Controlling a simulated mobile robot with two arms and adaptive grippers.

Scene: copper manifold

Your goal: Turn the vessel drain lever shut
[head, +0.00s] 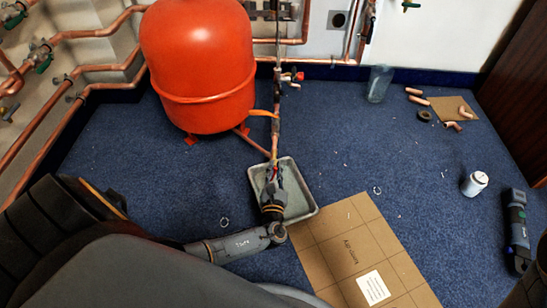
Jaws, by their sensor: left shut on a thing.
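The red expansion vessel (200,65) stands at the back left on short feet. A copper pipe (276,115) drops beside it, with a branch running to the vessel's base. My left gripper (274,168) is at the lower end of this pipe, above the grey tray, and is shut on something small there. This is where the vessel drain lever appears to be; the gripper hides most of it, so its angle cannot be told. A bit of red shows between the fingers.
The grey tray (302,208) lies under my left gripper, touching a flattened cardboard sheet (335,235). A red-handled valve (293,77) sits higher up. A clear jar (379,83), copper fittings (417,97) and a white can (474,183) are on the right. Blue carpet between is mostly clear.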

